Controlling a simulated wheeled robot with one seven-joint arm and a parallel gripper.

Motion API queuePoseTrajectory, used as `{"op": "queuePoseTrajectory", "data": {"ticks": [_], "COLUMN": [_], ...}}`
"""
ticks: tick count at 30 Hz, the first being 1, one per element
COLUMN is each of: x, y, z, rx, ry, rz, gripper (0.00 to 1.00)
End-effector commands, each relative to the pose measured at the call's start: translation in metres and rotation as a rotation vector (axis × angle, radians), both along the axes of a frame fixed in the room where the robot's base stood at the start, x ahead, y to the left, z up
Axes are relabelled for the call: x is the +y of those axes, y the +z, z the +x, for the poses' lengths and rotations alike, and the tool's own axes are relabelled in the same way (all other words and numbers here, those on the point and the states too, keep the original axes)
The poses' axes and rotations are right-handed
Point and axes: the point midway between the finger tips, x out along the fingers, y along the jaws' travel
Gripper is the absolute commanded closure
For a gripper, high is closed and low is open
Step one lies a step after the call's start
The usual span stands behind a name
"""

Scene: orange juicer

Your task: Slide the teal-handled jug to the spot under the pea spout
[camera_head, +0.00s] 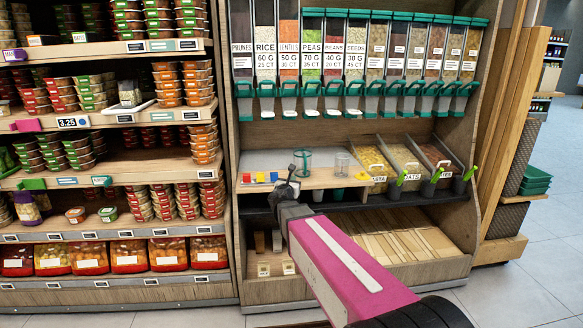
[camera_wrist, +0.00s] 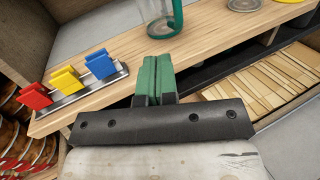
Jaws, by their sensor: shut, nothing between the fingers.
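The clear jug with a teal rim and handle (camera_head: 303,162) stands upright on the light wooden counter below the dispensers. Its lower part and handle show at the top of the wrist view (camera_wrist: 161,14). The pea spout (camera_head: 310,108) is under the bin labelled PEAS (camera_head: 311,50), above and behind the jug. My gripper (camera_head: 291,178) is at the counter's front edge, in front of the jug. In the wrist view its green fingers (camera_wrist: 154,70) are together and empty, pointing at the jug with a small gap. How far the jug is from the spot under the spout is hard to tell.
A clear jar (camera_head: 342,163) stands right of the jug. Red (camera_wrist: 34,97), yellow (camera_wrist: 67,80) and blue (camera_wrist: 100,64) clips sit on a metal strip at the counter's left front. Open bins of dry food (camera_head: 405,165) are at the right.

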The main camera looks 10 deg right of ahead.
Motion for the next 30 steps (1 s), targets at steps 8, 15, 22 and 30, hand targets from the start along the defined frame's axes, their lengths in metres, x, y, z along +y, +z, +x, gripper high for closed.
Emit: {"op": "queuePoseTrajectory", "data": {"ticks": [8, 15, 22, 30], "x": [0.002, -0.009, -0.025, -0.041], "y": [0.003, 0.003, 0.003, 0.003], "z": [0.013, 0.044, 0.085, 0.125], "rx": [0.004, 0.002, 0.002, 0.003], "ry": [0.02, 0.018, 0.018, 0.018], "rz": [-0.049, -0.046, -0.046, -0.045], "gripper": [1.0, 1.0, 1.0, 1.0]}}
